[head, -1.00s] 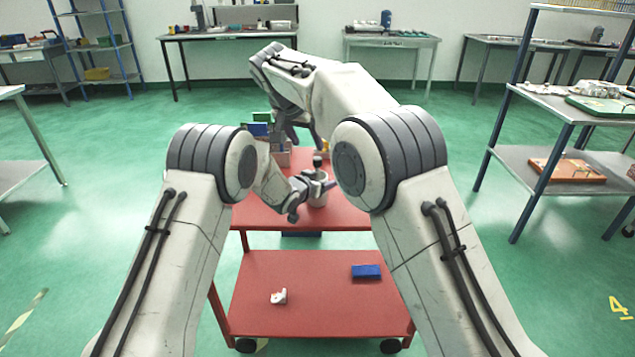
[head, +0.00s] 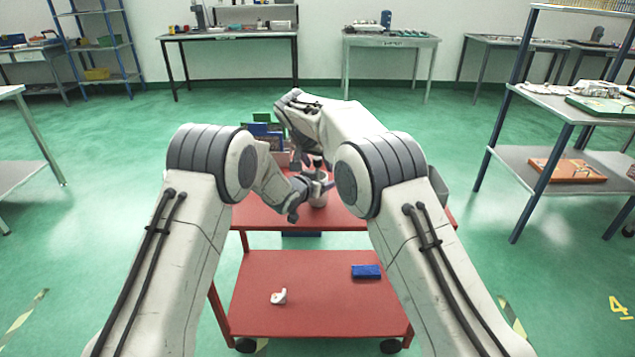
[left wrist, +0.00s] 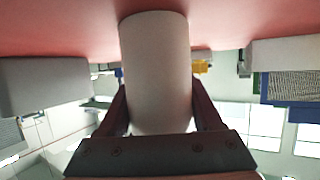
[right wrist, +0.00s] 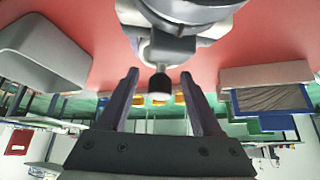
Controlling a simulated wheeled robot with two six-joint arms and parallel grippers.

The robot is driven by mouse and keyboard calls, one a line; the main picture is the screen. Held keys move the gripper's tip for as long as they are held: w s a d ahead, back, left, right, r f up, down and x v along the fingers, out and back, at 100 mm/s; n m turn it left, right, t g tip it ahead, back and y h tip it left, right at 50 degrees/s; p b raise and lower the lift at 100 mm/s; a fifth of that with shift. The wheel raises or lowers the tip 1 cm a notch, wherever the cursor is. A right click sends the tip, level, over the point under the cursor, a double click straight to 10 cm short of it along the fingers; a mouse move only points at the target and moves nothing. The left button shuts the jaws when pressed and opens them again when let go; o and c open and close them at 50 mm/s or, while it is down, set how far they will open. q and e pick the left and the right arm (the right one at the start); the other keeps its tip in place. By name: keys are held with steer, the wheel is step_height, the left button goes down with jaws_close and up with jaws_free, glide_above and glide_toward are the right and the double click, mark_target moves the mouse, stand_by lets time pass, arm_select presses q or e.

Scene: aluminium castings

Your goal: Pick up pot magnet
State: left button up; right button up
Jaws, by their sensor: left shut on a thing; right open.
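My left gripper (head: 310,188) is shut on a white cylindrical pot (head: 318,199) on the red cart's top. The pot also fills the middle of the left wrist view (left wrist: 158,70), between the fingers. A small part with a dark round end, which I take for the pot magnet (right wrist: 160,84), sticks up from the pot in the upside-down right wrist view. My right gripper (right wrist: 158,76) is open, with one finger on each side of that dark end in the picture. Whether the fingers touch it cannot be told. In the head view my right arm partly hides this spot.
The red cart (head: 260,217) has a lower shelf with a blue box (head: 366,271) and a small white part (head: 279,296). A grey bin (right wrist: 40,50) stands on the top. Blue and green boxes (head: 264,130) are at the back left. A work table (head: 530,89) is at the right.

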jaws_close()
steer(key=shift+r, duration=0.1)
stand_by(1.2)
